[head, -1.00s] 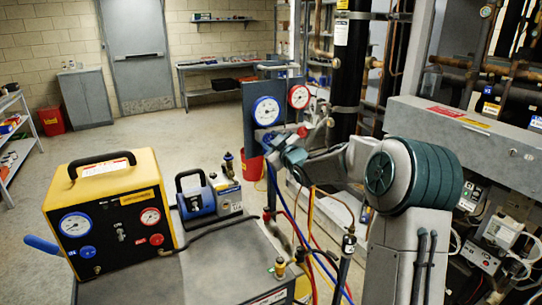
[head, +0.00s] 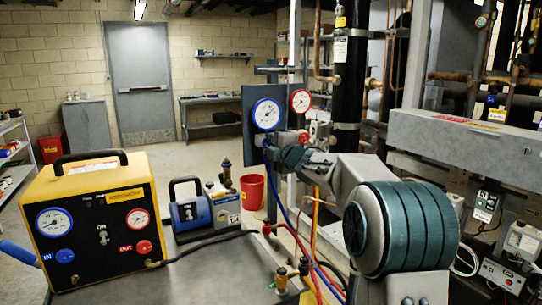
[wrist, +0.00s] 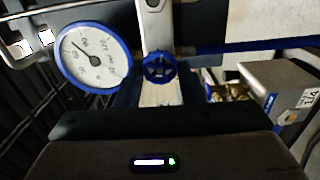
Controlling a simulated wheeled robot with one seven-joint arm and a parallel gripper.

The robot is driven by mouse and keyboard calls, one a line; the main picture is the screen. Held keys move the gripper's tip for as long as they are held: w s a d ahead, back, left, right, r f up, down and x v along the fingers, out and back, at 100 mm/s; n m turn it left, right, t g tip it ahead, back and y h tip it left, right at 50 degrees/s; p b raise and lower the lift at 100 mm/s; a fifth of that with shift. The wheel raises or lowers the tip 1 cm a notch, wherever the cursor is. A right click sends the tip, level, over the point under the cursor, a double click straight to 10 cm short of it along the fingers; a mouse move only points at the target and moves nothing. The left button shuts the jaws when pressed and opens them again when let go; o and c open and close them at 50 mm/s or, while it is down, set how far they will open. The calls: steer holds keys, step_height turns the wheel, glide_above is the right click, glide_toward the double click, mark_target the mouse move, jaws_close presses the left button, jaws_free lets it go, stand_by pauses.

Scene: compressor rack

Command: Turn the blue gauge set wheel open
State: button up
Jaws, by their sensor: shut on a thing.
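The blue gauge set wheel (wrist: 159,67) is a small spoked handwheel in the middle of the wrist view, right of the blue-rimmed gauge (wrist: 94,55). My gripper (wrist: 159,70) is shut on it, with one pale finger above and one below. In the head view the blue gauge (head: 266,114) and the red gauge (head: 301,101) sit side by side on a dark panel. My gripper (head: 272,140) reaches in just below the blue gauge. My wrist mostly hides the contact there, and I cannot tell how far the wheel is turned.
A yellow machine (head: 95,215) and a blue pump (head: 190,208) stand on a grey cart top (head: 200,265) at the left. Blue, red and yellow hoses (head: 285,205) hang below the gauges. A red bucket (head: 252,191) stands behind. Pipes and a grey rack lie to the right.

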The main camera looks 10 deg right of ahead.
steer(key=n+b, duration=0.2)
steer(key=n, duration=0.1)
steer(key=n+b, duration=0.1)
steer(key=shift+f+n, duration=0.3)
steer(key=n+b, duration=0.3)
steer(key=n, duration=0.1)
steer(key=shift+n, duration=0.3)
steer(key=n+b, duration=0.3)
steer(key=n, duration=0.2)
steer(key=shift+d+n+b, duration=0.1)
steer(key=shift+n+b, duration=1.1)
steer(key=shift+n, duration=0.9)
steer(key=shift+r, duration=0.1)
steer(key=o, duration=1)
steer(key=shift+d, duration=0.1)
